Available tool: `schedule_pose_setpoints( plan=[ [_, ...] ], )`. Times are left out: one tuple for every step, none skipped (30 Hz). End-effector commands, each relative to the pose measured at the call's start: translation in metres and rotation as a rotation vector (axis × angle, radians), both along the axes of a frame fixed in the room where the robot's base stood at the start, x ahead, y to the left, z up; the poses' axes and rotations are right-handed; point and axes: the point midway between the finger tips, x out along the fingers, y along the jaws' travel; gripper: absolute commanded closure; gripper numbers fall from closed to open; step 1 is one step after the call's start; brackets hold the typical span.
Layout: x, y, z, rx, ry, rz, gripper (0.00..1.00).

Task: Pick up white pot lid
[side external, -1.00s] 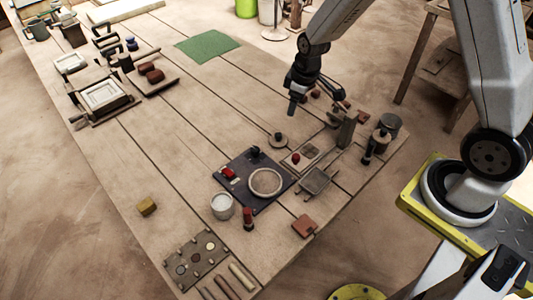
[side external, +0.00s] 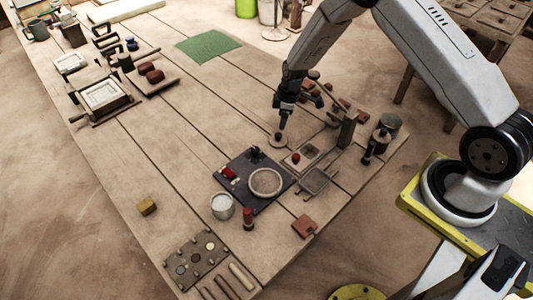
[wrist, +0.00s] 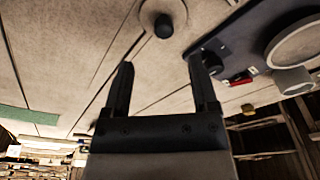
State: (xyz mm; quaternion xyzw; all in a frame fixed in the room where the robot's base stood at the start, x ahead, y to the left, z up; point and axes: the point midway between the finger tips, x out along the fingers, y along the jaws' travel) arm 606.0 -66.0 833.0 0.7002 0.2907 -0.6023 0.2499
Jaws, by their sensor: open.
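A small pale round lid with a dark knob (side external: 278,142) lies flat on the plank table, left of a small tray. It also shows in the wrist view as a beige disc with a black knob (wrist: 150,8), cut by the top edge. My gripper (side external: 282,125) points down at the lid, its tips close to the knob. In the wrist view my gripper (wrist: 160,64) has its two fingers apart with nothing between them, and the knob lies beyond the tips. Contact cannot be told.
A dark board (side external: 245,192) with a round plate, a red piece and a black knob stands nearer the camera. A white pot (side external: 222,207) stands beside it. A small tray (side external: 304,156) and an upright block (side external: 347,132) are right of the lid. Table left of the lid is clear.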

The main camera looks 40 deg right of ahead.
Motion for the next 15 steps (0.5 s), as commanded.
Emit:
schedule_pose_setpoints(
  plan=[
    [0.0,0.0,-0.001,0.0,0.0,-0.001,0.25],
    [0.0,0.0,-0.002,0.001,0.001,-0.001,0.25],
    [0.0,0.001,-0.004,0.0,0.002,-0.001,0.25],
    [0.0,0.001,-0.006,0.0,0.002,-0.001,0.25],
    [0.0,0.001,-0.008,0.0,0.002,-0.001,0.25],
    [0.001,0.001,-0.011,0.0,0.0,-0.001,0.25],
    [0.001,0.002,-0.013,0.0,0.0,-0.001,0.25],
    [0.001,0.002,-0.016,0.0,0.0,-0.002,0.25],
    [0.001,0.002,-0.019,0.001,0.001,-0.002,0.25],
    [0.001,0.003,-0.02,0.001,0.001,-0.002,0.25],
    [0.002,0.003,-0.022,0.0,0.0,-0.002,0.25],
    [0.002,0.003,-0.024,0.0,0.0,-0.002,0.25],
    [0.002,0.003,-0.025,0.0,0.0,-0.002,0.25],
    [0.002,0.003,-0.025,0.0,0.0,-0.002,0.25],
    [0.002,0.003,-0.026,0.0,0.0,-0.002,0.25]
  ],
)
